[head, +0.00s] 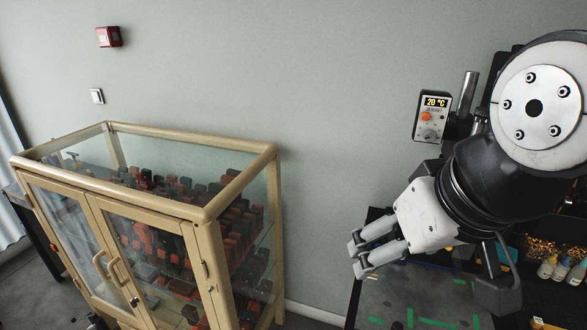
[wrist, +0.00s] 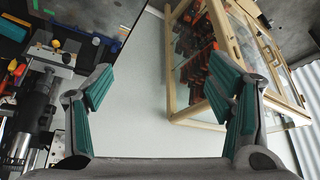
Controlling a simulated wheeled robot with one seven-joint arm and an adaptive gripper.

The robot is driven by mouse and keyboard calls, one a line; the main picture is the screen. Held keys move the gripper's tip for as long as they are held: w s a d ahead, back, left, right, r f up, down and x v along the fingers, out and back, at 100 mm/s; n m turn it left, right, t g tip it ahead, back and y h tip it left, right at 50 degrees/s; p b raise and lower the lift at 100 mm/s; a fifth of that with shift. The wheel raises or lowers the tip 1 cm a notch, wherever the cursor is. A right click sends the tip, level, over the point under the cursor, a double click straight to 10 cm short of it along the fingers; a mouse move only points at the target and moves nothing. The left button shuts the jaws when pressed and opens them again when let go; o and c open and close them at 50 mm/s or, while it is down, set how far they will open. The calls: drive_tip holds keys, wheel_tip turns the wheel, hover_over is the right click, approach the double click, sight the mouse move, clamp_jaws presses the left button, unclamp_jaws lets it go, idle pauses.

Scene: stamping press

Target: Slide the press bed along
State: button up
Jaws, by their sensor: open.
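The stamping press (head: 467,93) stands at the right in the head view, mostly hidden behind my arm. Its control box (head: 432,115) shows 20 °C above an orange button and a dial. In the wrist view, dark and metal machine parts (wrist: 36,108) show along the left edge, beyond the left finger. I cannot tell which part is the press bed. My gripper (head: 358,255) is open and empty, left of the press and above the dark workbench.
A tan-framed glass cabinet (head: 195,215) with dark and red items stands at the left. The workbench (head: 385,300) has green marks on its top. Small bottles (head: 553,268) stand at the right. The space between cabinet and workbench is free, with bare wall behind.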

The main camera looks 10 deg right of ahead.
drive_tip(key=shift+c, duration=0.5)
drive_tip(key=c, duration=0.5)
drive_tip(key=shift+w+f, duration=0.1)
drive_tip(key=shift+w, duration=0.15)
drive_tip(key=shift+c, duration=1.3)
drive_tip(key=n+g+h+p, duration=0.2)
drive_tip(key=n+g+h, duration=0.1)
drive_tip(key=n+g, duration=0.5)
hover_over(397, 325)
drive_tip(key=w+a, duration=0.3)
drive_tip(key=w, duration=0.1)
wheel_tip(397, 325, down, 16)
drive_tip(key=g, duration=0.1)
drive_tip(key=shift+m, duration=0.4)
drive_tip(key=x, duration=0.6)
drive_tip(key=p+x, duration=0.1)
drive_tip(key=x, duration=0.6)
drive_tip(key=shift+a+f, duration=0.2)
drive_tip(key=shift+c, duration=0.4)
clamp_jaws()
